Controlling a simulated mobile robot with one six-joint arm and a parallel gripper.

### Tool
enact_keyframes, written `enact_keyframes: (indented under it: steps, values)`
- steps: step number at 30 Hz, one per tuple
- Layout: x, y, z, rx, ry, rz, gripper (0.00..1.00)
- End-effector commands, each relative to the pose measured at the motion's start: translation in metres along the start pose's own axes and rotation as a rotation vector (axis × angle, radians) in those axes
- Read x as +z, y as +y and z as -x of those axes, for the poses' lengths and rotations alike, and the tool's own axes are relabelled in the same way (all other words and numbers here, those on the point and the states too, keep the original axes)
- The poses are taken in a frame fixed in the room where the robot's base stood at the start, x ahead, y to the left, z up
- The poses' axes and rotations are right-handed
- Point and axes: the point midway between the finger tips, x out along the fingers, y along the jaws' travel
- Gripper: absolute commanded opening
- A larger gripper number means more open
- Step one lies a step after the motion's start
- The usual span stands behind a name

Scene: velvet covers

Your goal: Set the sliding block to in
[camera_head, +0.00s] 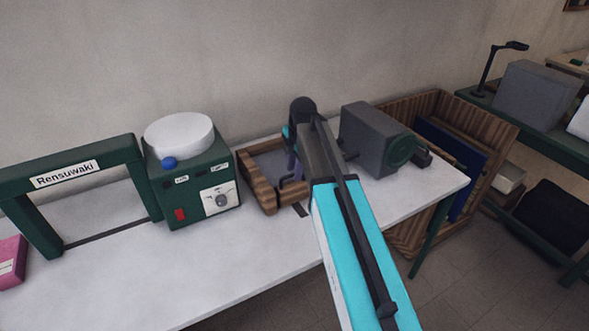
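My arm, cyan and dark grey, reaches up the middle of the view and bends down at its far end. My gripper (291,183) is low at the wooden frame (258,184) on the white table. It is small, dark and partly covered by my arm, so I cannot tell whether it is open or shut, or whether it touches anything. The frame has brown wooden sides and a greyish inside; its right part is hidden behind my arm. No part can be clearly made out as the sliding block; it may be in this frame, partly hidden.
Left of the frame stand a green machine (182,191) with a white round top and a green arch (95,167) labelled Rensuwaki. A grey machine (368,138) with a green round face stands close right of my arm. The front of the white table (200,277) is clear.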

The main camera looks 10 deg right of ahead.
Motion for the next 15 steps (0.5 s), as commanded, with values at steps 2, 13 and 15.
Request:
enact_keyframes:
  steps: [2,13,15]
  values:
    - [0.0,0.0,0.0,-0.001,0.0,0.0,0.29]
    - [0.0,0.0,0.017,0.001,0.0,0.0,0.29]
    - [0.0,0.0,0.023,0.0,0.0,0.0,0.29]
